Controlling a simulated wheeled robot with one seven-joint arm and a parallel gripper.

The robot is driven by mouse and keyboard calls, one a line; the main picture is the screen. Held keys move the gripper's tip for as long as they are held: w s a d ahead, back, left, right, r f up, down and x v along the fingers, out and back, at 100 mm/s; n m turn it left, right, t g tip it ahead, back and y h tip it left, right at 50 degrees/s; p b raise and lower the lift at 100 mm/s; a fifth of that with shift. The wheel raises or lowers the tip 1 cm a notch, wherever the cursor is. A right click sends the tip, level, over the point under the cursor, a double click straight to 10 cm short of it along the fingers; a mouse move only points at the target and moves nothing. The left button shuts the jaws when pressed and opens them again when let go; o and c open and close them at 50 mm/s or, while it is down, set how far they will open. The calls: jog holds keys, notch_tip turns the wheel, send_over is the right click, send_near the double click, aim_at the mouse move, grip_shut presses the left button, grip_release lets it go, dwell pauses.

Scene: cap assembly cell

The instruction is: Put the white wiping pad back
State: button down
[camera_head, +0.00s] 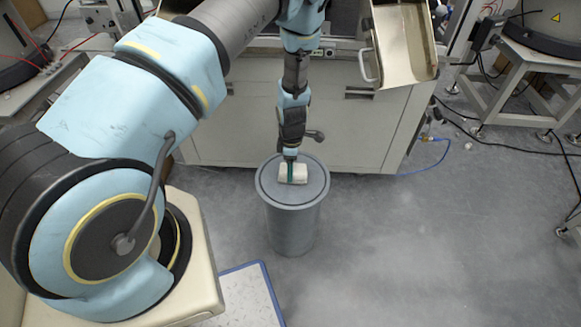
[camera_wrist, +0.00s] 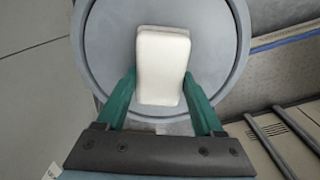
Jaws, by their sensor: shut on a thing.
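The white wiping pad (camera_head: 299,174) is at the top of a grey round bin or pedestal (camera_head: 291,228) in the head view. In the wrist view the pad (camera_wrist: 162,62) shows as a pale block between the green fingers, over the round grey top (camera_wrist: 110,50). My gripper (camera_head: 290,172) points down at the pad and is shut on it. The fingers also show in the wrist view (camera_wrist: 160,100), one on each side of the pad's near part. Whether the pad touches the grey top cannot be told.
A grey cabinet (camera_head: 350,130) stands right behind the round pedestal, with an open metal tray or chute (camera_head: 400,45) above it. Cables (camera_head: 500,145) lie on the floor at the right. A blue-edged white board (camera_head: 245,295) lies in front. The floor right of the pedestal is clear.

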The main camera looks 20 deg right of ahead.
grip_release()
jog(key=shift+f, duration=0.1)
notch_tip(320, 180, up, 12)
jog(key=w+a+r+m+h, duration=0.1)
jog(key=a+r+m, duration=0.2)
jog(key=a+r, duration=0.35)
jog(key=w+a+r+m, duration=0.2)
jog(key=a+r, duration=0.4)
jog(key=r, duration=0.2)
jog(key=s+a+r+m, duration=0.2)
jog(key=a+r+m, duration=0.1)
jog(key=a, duration=0.2)
jog(key=s+a+r+m+t, duration=0.1)
jog(key=s+a+r+m, duration=0.2)
jog(key=a, duration=0.3)
jog(key=s+a+r+m, duration=0.2)
jog(key=a+r+m, duration=0.1)
jog(key=a+r, duration=0.2)
jog(key=shift+s+a+y, duration=0.15)
jog(key=shift+a+y, duration=0.15)
jog(key=shift+a, duration=0.25)
